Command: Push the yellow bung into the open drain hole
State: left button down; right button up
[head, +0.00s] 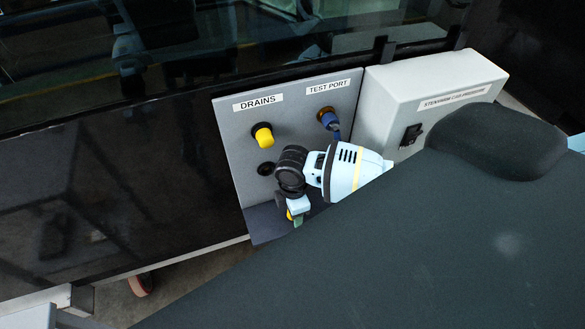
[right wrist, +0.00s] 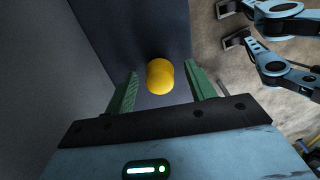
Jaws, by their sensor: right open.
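A loose yellow bung (head: 290,214) is on the dark ledge at the foot of the grey panel (head: 238,172). In the right wrist view the bung (right wrist: 160,76) is between the two green fingers of my right gripper (right wrist: 161,72), with gaps on both sides. The gripper is open. In the head view my right gripper (head: 297,215) is partly hidden by its wrist. The open drain hole (head: 266,168) is a dark ring on the panel, left of my wrist. Above it another yellow bung (head: 263,136) sticks out under the DRAINS label. My left gripper is not in view.
A blue plug (head: 330,121) sits in the test port, close above my right wrist. A pale box with a black switch (head: 411,134) stands right of the panel. A large dark grey surface (head: 400,260) fills the lower right and hides much of my right arm.

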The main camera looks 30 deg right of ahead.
jog(key=shift+c, duration=0.2)
jog(key=c, duration=1)
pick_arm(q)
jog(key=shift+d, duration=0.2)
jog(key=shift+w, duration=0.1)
pick_arm(e)
jog(key=shift+r, duration=0.2)
jog(key=shift+r, duration=0.25)
jog(key=r, duration=0.3)
jog(key=shift+s, duration=0.25)
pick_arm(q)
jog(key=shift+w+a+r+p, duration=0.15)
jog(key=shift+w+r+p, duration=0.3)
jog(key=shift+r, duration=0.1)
pick_arm(e)
jog(key=s, duration=1)
jog(key=s+r, duration=0.1)
jog(key=s, duration=0.4)
jog(key=shift+s+d+r, duration=0.1)
jog(key=shift+s+d, duration=0.1)
jog(key=shift+s, duration=0.1)
